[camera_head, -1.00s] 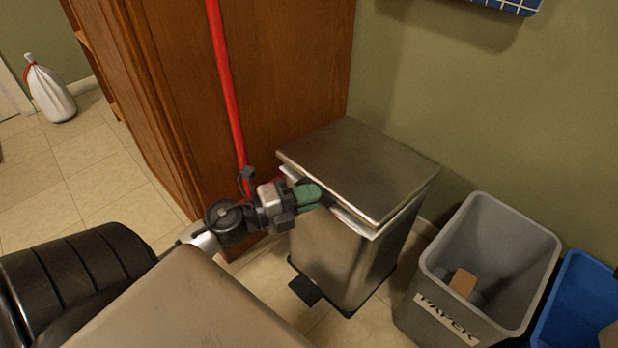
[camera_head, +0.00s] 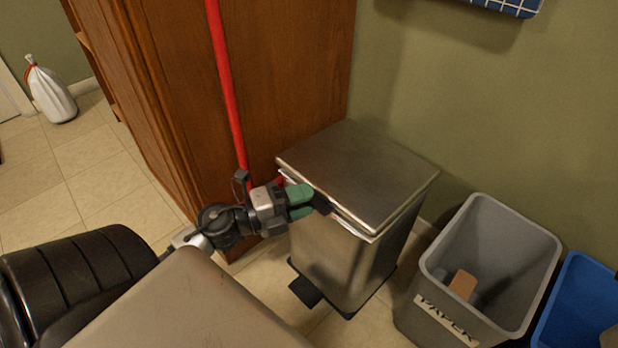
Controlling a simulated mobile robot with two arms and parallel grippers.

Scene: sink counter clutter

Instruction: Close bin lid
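The bin (camera_head: 340,262) is a brushed steel box with a foot pedal (camera_head: 305,291), standing against the wooden cabinet. Its flat steel lid (camera_head: 358,172) lies over the top, nearly level, with a thin pale strip showing under its front edge. My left gripper (camera_head: 316,203) is at the lid's front left edge. Its two green fingers show one above the other with a gap between them, and its dark tips are at or just below the lid edge; contact is unclear. My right gripper is not in view.
A grey paper bin (camera_head: 440,292) with a brown item inside stands to the right, beside a blue bin (camera_head: 574,303). A red pole (camera_head: 228,90) leans on the cabinet (camera_head: 285,75). A white bag (camera_head: 52,92) stands on the floor at far left.

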